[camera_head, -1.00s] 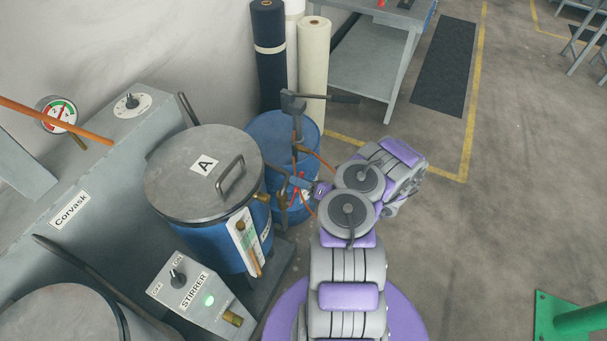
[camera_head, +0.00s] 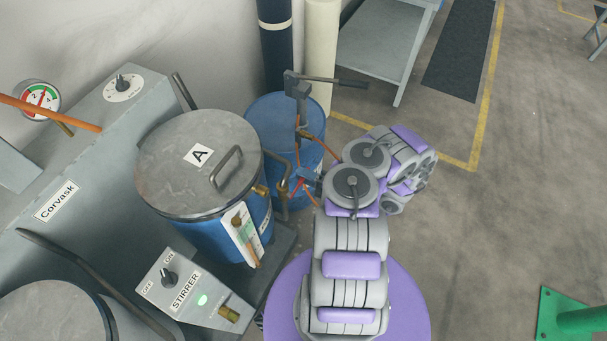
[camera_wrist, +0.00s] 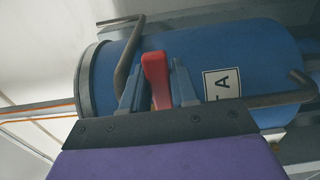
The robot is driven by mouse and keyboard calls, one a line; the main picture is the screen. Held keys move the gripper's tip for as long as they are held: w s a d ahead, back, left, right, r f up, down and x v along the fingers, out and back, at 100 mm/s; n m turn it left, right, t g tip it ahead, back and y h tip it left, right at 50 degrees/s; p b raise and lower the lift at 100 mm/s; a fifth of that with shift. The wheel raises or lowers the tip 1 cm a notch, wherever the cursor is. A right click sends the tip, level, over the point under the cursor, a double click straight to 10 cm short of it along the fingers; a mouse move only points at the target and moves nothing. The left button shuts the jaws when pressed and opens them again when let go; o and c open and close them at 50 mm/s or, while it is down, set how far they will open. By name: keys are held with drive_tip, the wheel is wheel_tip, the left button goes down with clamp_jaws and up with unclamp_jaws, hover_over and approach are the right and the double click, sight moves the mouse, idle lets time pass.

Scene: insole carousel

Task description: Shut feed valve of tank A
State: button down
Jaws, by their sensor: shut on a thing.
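Tank A (camera_head: 235,222) is a blue drum with a grey lid marked "A" and a looped handle, left of my arm in the head view. Its blue side (camera_wrist: 190,55) and part of its label also show in the wrist view. A red valve lever (camera_wrist: 157,80) stands between the two fingers of my gripper (camera_wrist: 157,88), which is shut on it.
A blue barrel (camera_head: 268,115) with a pump and an orange hose stands behind the gripper. The stirrer box (camera_head: 190,292) with a green light is in front of the tank. A grey table (camera_head: 385,45) stands at the back.

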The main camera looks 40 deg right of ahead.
drive_tip(key=shift+d+f, duration=0.1)
drive_tip(key=shift+f, duration=0.1)
idle(0.3)
drive_tip(key=c, duration=1)
unclamp_jaws()
drive_tip(key=shift+d, duration=0.15)
drive_tip(key=shift+o, duration=0.2)
drive_tip(key=p+v, duration=0.4)
drive_tip(key=v, duration=1.3)
drive_tip(key=shift+s, duration=0.2)
drive_tip(key=shift+d+f, duration=0.1)
drive_tip(key=shift+f, duration=0.05)
